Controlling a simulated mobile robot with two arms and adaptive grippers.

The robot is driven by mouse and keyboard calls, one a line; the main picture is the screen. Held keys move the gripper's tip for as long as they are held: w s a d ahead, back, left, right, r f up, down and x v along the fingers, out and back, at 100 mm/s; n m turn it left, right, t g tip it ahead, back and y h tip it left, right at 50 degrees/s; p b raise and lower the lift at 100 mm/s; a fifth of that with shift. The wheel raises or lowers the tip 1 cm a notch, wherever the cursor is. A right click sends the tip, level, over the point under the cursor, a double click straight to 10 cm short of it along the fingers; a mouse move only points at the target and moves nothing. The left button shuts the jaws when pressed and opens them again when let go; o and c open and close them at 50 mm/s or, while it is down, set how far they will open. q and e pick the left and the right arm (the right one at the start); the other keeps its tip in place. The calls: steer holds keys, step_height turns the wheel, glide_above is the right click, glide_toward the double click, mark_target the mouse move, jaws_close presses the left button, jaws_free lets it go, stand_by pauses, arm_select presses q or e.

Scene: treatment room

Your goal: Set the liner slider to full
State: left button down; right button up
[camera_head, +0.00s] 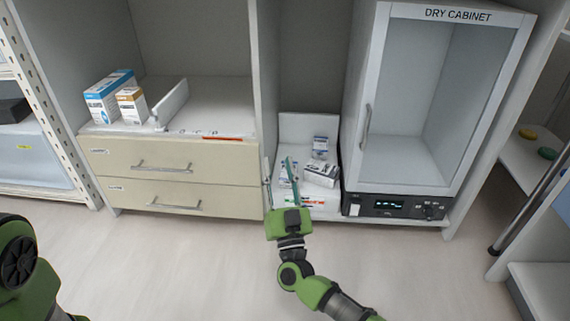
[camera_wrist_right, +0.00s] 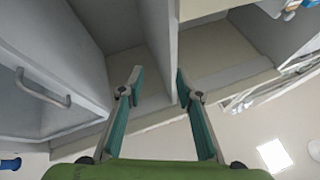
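No part labelled as a liner slider can be read in these views. A white upright divider (camera_head: 172,103) stands on the shelf above the drawers, and small marks and an orange-red strip (camera_head: 222,139) run along that shelf's front edge. Which of these, if any, is the slider I cannot tell. My right gripper (camera_head: 278,162) is in front of the middle bay, its teal fingers apart with nothing between them. In the right wrist view the right gripper (camera_wrist_right: 160,80) is also open and empty. Of my left arm only a green part shows at lower left; its gripper is out of view.
Two drawers (camera_head: 165,177) with bar handles are left of my right gripper. The middle bay holds small boxes (camera_head: 321,173) on a white tray. The dry cabinet (camera_head: 527,40) stands right, with a control panel (camera_head: 410,207). Cartons (camera_head: 103,102) stand upper left. The floor in front is clear.

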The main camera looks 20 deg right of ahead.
steer(key=shift+a+r+n, duration=0.1)
steer(key=shift+r+n, duration=0.2)
steer(key=shift+r, duration=0.4)
